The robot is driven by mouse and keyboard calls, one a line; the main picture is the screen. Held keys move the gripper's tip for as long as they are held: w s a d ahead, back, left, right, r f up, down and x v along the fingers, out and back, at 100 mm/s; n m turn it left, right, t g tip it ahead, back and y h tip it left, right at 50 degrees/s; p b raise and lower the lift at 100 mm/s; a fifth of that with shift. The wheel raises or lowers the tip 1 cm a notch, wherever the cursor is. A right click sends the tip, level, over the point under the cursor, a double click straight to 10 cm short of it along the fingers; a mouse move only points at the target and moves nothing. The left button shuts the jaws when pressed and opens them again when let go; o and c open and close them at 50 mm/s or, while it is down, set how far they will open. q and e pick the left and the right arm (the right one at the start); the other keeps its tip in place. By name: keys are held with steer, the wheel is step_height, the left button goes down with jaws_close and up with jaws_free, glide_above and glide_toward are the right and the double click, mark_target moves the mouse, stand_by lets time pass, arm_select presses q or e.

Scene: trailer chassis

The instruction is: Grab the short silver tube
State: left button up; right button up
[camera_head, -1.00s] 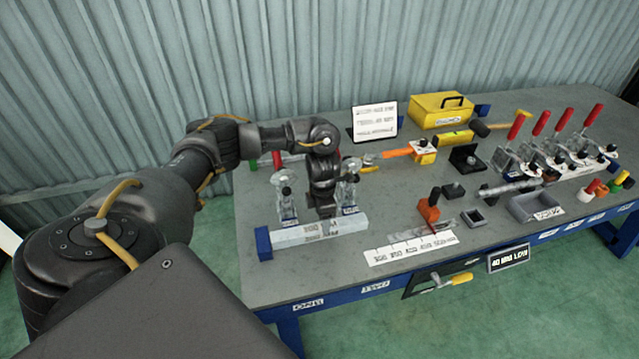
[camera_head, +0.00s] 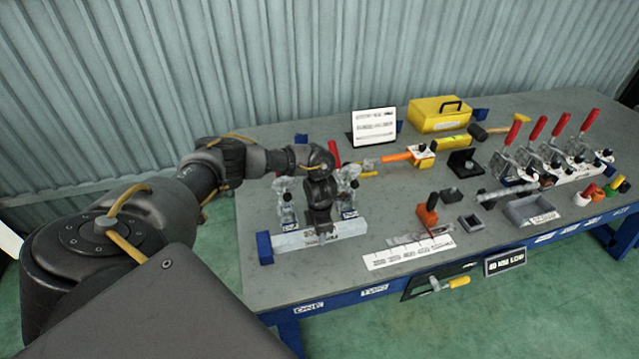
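A short silver tube (camera_head: 348,229) with square sides lies along the front left of the table, beside a blue block (camera_head: 264,248) at its left end. My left gripper (camera_head: 319,226) points down over the middle of the tube and overlaps it in the head view. Its fingertips are small and dark, so I cannot tell whether they are open or shut, or whether they touch the tube. My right gripper is out of view.
Toggle clamps (camera_head: 286,204) stand close on both sides of my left gripper. A white ruler plate (camera_head: 408,250) lies right of the tube.

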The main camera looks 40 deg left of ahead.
arm_select(q)
jaws_close()
steer(key=shift+w+r, duration=0.1)
steer(key=shift+r, duration=0.05)
